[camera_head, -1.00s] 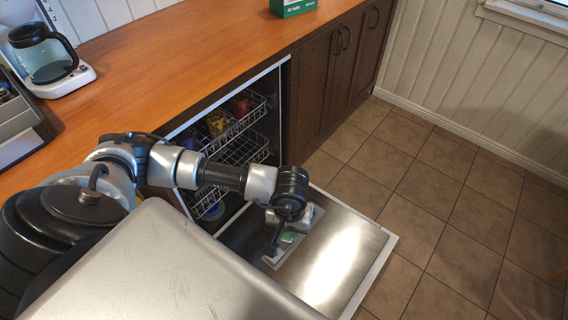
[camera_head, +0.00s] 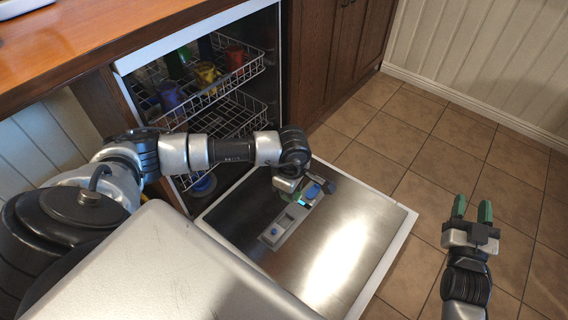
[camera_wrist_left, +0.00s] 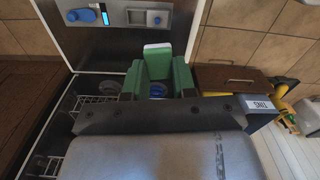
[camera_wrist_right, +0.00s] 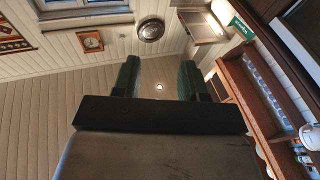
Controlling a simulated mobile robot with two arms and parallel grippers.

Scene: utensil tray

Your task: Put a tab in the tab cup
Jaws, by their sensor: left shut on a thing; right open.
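My left gripper (camera_wrist_left: 157,80) is shut on a small green and white tab (camera_wrist_left: 157,58), seen between its green fingers in the left wrist view. In the head view my left wrist is over the far edge of the open dishwasher door (camera_head: 345,250), and the fingertips are mostly hidden. The grey tab cup (camera_head: 289,218) is in the dispenser panel on the door, between a small display and a blue button. It also shows in the left wrist view (camera_wrist_left: 147,18), beyond the held tab and apart from it. My right gripper (camera_head: 472,212) is open and empty, right of the door.
Wire racks (camera_head: 225,105) with colored cups (camera_head: 207,75) stand inside the dishwasher. A blue round cap (camera_head: 312,191) is at the panel's far end. The wooden counter (camera_head: 110,35) runs along the back left. Tiled floor (camera_head: 410,180) lies clear right of the door.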

